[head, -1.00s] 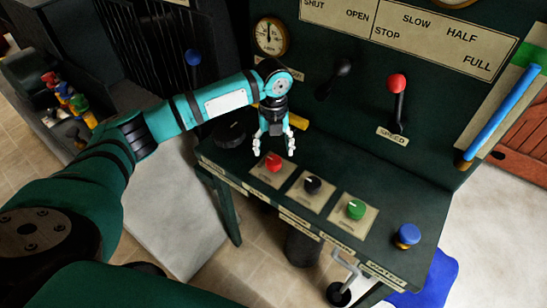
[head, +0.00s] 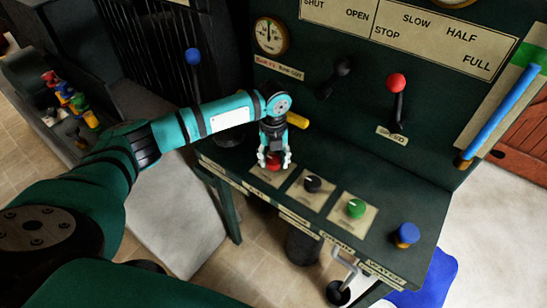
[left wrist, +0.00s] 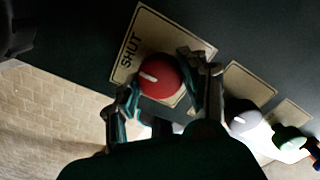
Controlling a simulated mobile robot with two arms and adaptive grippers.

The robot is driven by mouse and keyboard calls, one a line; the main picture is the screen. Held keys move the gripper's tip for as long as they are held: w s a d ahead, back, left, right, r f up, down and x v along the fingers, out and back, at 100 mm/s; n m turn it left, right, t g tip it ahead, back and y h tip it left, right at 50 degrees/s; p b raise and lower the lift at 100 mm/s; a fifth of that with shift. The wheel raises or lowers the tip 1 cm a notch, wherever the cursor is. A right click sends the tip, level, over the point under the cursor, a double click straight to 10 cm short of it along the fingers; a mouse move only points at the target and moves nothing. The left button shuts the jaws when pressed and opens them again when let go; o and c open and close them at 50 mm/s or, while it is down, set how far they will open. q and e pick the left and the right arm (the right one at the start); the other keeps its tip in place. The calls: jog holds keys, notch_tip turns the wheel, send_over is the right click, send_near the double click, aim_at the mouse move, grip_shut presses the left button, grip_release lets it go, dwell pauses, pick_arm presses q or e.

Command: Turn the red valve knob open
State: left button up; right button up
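The red valve knob (head: 273,160) sits on a pale plate at the left of the panel's sloped top. In the left wrist view the red knob (left wrist: 163,76) has a white pointer mark directed toward the word SHUT on its plate. My left gripper (head: 275,164) is down over the knob, with a finger on either side. The left wrist view shows the left gripper (left wrist: 167,97) open, its fingers straddling the knob with small gaps seeming to remain. My right gripper is not in view.
A black knob (head: 312,184), a green knob (head: 355,209) and a blue button (head: 407,235) run to the right along the panel. A red-tipped lever (head: 397,84) and a gauge (head: 270,35) are on the upright board behind. A yellow handle (head: 297,120) is just behind my gripper.

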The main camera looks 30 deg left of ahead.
pick_arm(q)
jog(key=c, duration=0.4)
jog(key=shift+o, duration=0.2)
jog(key=shift+r+n+p, duration=0.25)
jog(key=shift+n+p, duration=0.45)
jog(key=shift+p, duration=0.35)
jog(key=n+p, duration=0.4)
jog(key=shift+p, duration=0.4)
jog(key=shift+n+p, duration=0.75)
jog(key=shift+n, duration=0.15)
jog(key=n+p, duration=0.4)
jog(key=n, duration=0.1)
jog(key=shift+n, duration=0.3)
jog(key=n+p, duration=0.3)
jog(key=n, duration=0.2)
jog(key=shift+f, duration=0.15)
jog(key=shift+w, duration=0.1)
jog(key=o, duration=1.2)
